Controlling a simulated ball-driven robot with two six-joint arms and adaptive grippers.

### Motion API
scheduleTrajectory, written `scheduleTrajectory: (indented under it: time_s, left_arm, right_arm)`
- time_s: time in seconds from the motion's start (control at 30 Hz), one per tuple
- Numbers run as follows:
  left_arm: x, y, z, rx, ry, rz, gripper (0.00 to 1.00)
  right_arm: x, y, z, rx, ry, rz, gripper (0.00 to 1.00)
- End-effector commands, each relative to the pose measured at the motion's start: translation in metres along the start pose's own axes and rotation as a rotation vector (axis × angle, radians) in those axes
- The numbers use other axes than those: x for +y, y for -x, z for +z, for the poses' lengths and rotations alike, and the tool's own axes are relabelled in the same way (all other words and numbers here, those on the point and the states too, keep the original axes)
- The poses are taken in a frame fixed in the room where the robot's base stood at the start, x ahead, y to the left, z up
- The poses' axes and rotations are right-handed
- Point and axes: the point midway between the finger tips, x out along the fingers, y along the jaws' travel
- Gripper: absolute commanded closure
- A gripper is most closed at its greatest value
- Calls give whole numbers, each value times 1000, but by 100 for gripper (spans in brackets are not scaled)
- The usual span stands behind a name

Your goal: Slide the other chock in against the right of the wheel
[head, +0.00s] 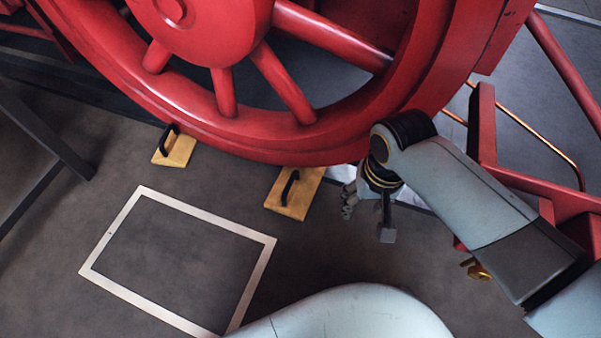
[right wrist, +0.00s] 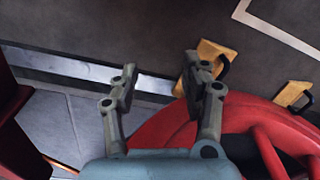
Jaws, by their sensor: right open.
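The big red wheel (head: 225,135) fills the upper part of the head view. The right chock (head: 288,205), a yellow block with a black handle, lies at the wheel's lower rim; I cannot tell if they touch. The other yellow chock (head: 173,150) lies at the rim further left. My right gripper (head: 367,222) is open and empty, to the right of the right chock. In the right wrist view its fingers (right wrist: 160,78) are spread, and one finger overlaps the edge of the right chock (right wrist: 208,55) in the picture. My left gripper is not in view.
A pale rectangular outline (head: 112,240) is on the dark floor in front of the chocks. Red framework (head: 487,125) and a thin copper pipe (head: 545,140) stand right of the wheel. A dark bar (head: 45,130) crosses at the left. The floor around the outline is clear.

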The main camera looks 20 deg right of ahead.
Motion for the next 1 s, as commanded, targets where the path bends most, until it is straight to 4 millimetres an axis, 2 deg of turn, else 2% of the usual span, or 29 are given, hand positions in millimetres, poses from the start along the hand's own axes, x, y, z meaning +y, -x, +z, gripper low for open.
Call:
scheduleTrajectory:
  time_s: [0.03, 0.2, 0.3, 0.4, 0.57, 1.0]
  left_arm:
    - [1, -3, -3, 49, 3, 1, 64]
    - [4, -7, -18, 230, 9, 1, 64]
    - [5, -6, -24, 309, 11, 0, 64]
    - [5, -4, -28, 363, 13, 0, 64]
    - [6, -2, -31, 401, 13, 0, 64]
    - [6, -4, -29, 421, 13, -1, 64]
  right_arm:
    - [-20, -14, -19, 4, -56, -23, 53]
    - [-78, -46, -67, 9, -231, -87, 53]
    - [-105, -55, -85, 6, -301, -115, 53]
    - [-123, -60, -97, 4, -348, -132, 53]
    - [-135, -63, -104, 1, -379, -144, 53]
    - [-135, -66, -104, 0, -381, -144, 53]
